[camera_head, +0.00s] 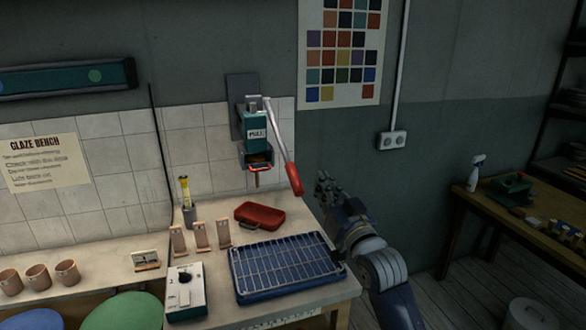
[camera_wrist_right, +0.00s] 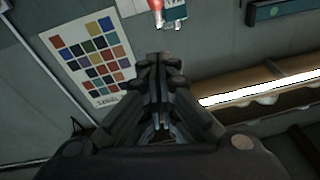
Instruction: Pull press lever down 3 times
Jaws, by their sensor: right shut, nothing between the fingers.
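The press (camera_head: 256,130) is a green wall-mounted box marked "PULL" on a grey plate above the bench. Its lever (camera_head: 281,145) is a pale bar with a red grip, slanting down to the right. In the right wrist view, the red grip (camera_wrist_right: 156,6) and part of the press (camera_wrist_right: 175,12) show at the top edge. My right gripper (camera_head: 322,183) is shut and empty, to the right of and slightly below the lever's red end, apart from it. It also shows in the right wrist view (camera_wrist_right: 160,62). My left gripper is not in view.
Below the press, the bench holds a red case (camera_head: 260,214), a blue tray with a grid (camera_head: 240,290), a switch box (camera_head: 186,294) and small clay stands (camera_head: 201,236). A colour chart (camera_head: 343,50) hangs on the wall. A side table (camera_head: 500,215) stands at right.

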